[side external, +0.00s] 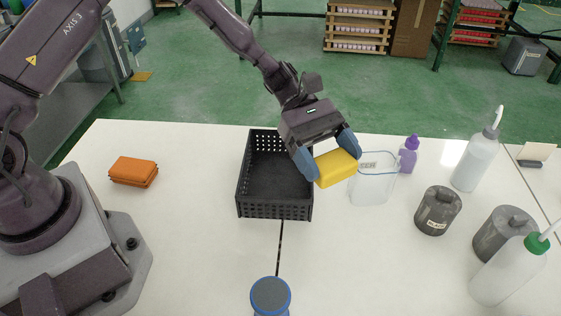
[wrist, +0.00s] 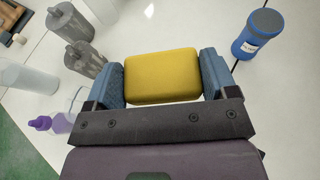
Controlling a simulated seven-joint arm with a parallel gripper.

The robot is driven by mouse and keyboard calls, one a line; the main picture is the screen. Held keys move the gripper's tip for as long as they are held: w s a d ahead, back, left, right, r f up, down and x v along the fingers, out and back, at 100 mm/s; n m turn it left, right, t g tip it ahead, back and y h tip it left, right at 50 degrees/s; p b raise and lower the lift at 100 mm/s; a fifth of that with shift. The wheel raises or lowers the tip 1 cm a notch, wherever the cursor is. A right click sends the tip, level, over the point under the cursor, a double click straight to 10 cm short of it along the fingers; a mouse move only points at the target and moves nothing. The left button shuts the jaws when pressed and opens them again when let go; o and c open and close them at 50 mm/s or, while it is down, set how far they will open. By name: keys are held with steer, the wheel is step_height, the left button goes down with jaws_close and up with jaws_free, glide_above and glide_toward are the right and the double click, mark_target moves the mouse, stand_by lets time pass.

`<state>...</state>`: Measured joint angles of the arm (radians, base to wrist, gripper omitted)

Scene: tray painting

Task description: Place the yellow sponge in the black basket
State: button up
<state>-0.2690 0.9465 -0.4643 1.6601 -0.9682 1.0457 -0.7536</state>
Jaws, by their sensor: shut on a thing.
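The yellow sponge (side external: 336,168) is held between the blue fingers of my gripper (side external: 328,160), above the table and just right of the basket. In the wrist view the sponge (wrist: 162,76) fills the gap between the two fingertips (wrist: 162,80). The black basket (side external: 275,210) stands on the white table, with perforated walls and an open top. Its visible inside looks empty. My gripper covers part of its right side. The basket is not seen in the wrist view.
A clear container (side external: 372,190) and a purple bottle (side external: 408,154) stand right of the sponge. Grey canisters (side external: 437,211) and white squeeze bottles (side external: 475,160) are farther right. A blue-rimmed jar (side external: 270,295) is at the front.

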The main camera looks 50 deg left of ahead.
steer(key=s+a+r+n+t, duration=0.1)
steer(key=s+a+r, duration=0.1)
steer(key=a, duration=0.4)
steer(key=s+a+r+n+t, duration=0.1)
steer(key=s+a+r, duration=0.1)
steer(key=a, duration=0.5)
steer(key=s+a+r, duration=0.2)
steer(key=s, duration=0.5)
steer(key=w+d+f, duration=0.2)
steer(key=w+f, duration=1)
steer(key=w, duration=0.1)
steer(key=shift+w+f, duration=0.35)
steer(key=shift+d, duration=0.1)
